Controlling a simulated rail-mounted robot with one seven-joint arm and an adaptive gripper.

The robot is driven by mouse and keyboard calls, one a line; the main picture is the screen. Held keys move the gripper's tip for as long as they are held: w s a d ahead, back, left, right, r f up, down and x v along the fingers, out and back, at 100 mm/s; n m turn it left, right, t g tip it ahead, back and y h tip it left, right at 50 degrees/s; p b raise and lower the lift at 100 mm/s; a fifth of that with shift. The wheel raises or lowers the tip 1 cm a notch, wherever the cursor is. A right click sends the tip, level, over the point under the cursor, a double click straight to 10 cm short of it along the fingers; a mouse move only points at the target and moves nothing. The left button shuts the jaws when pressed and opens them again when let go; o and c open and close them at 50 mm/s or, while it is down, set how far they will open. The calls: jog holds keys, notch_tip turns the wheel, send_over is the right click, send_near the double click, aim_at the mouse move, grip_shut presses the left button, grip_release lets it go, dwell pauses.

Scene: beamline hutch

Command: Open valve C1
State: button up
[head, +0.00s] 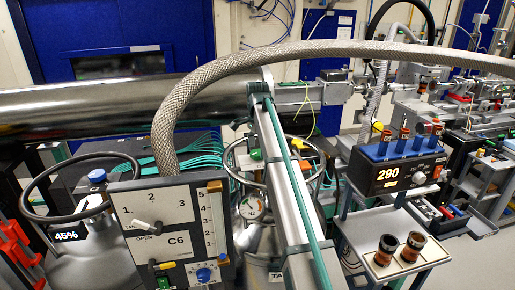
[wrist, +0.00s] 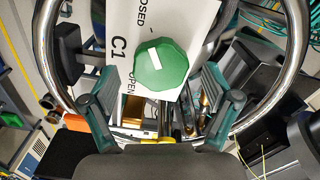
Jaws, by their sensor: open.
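Valve C1 shows in the wrist view as a green faceted knob (wrist: 161,66) with a short white mark on its face. It sits on a white plate (wrist: 118,22) lettered C1, with "CLOSED" toward the top and "OPEN" toward the bottom. My gripper (wrist: 161,88) is open, its teal fingers spread to the lower left and lower right of the knob. No finger visibly touches the knob; the depth between them is hard to judge. In the head view I cannot clearly make out my gripper or the C1 knob.
A metal ring (wrist: 296,58) curves around the plate in the wrist view. In the head view, a braided hose (head: 205,82) arches over a steel pipe (head: 110,103). A C6 panel (head: 172,215) stands at front left, and a box reading 290 (head: 395,172) at right.

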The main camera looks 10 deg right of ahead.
jog(key=shift+f, duration=0.4)
jog(key=c, duration=1.2)
jog(key=shift+o, duration=0.2)
